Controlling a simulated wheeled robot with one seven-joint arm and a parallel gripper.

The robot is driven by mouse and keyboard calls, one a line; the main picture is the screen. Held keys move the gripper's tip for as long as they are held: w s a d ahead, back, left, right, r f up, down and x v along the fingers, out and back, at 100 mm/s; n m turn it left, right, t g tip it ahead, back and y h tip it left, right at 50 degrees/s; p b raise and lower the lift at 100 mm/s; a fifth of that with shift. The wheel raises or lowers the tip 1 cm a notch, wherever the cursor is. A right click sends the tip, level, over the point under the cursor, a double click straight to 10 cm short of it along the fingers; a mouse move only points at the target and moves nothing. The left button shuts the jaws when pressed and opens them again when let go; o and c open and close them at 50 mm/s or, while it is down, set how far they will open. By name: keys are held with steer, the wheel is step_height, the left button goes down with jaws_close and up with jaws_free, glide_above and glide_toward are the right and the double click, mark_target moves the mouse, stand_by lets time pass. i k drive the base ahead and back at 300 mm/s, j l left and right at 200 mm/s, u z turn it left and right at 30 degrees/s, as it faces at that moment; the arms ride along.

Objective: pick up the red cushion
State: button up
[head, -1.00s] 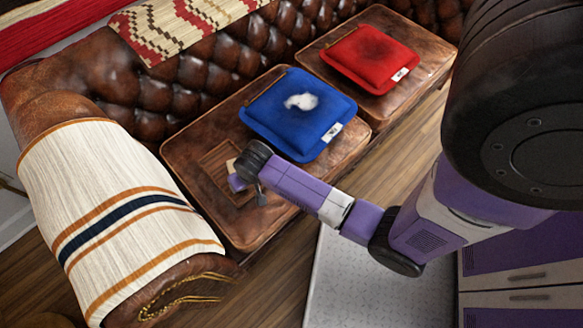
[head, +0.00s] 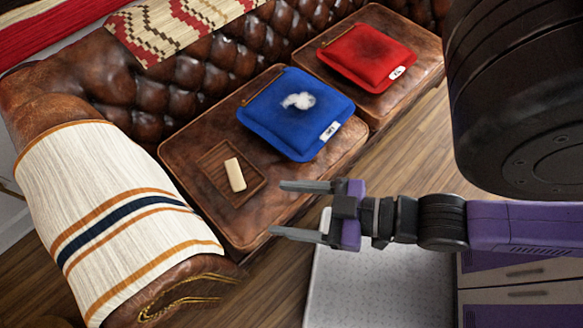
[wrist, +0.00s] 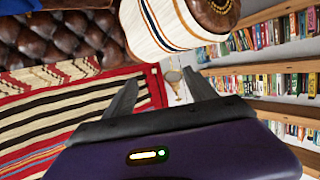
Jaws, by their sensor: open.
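The red cushion (head: 367,57) lies flat on the far right seat of the brown leather sofa, with a small white tag at its front corner. My gripper (head: 274,208) is open and empty, with its fingers pointing left. In the head view it is in front of the sofa's near seat, below and left of the red cushion and well apart from it. In the wrist view the two open fingers (wrist: 163,92) show with nothing between them. The red cushion is not seen in the wrist view.
A blue cushion (head: 296,113) with a white patch lies between my gripper and the red cushion. A wooden tray (head: 214,169) with a pale block (head: 235,174) is on the near seat. A striped throw (head: 104,205) covers the sofa arm. Bookshelves (wrist: 285,70) show in the wrist view.

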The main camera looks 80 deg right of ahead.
mark_target(366, 56)
steer(key=z, duration=2.4)
steer(key=k+j+z, duration=0.1)
steer(key=j+z, duration=0.25)
steer(key=k+j+z, duration=0.1)
steer(key=z, duration=0.25)
steer(key=k+j+z, duration=0.2)
steer(key=z, duration=0.15)
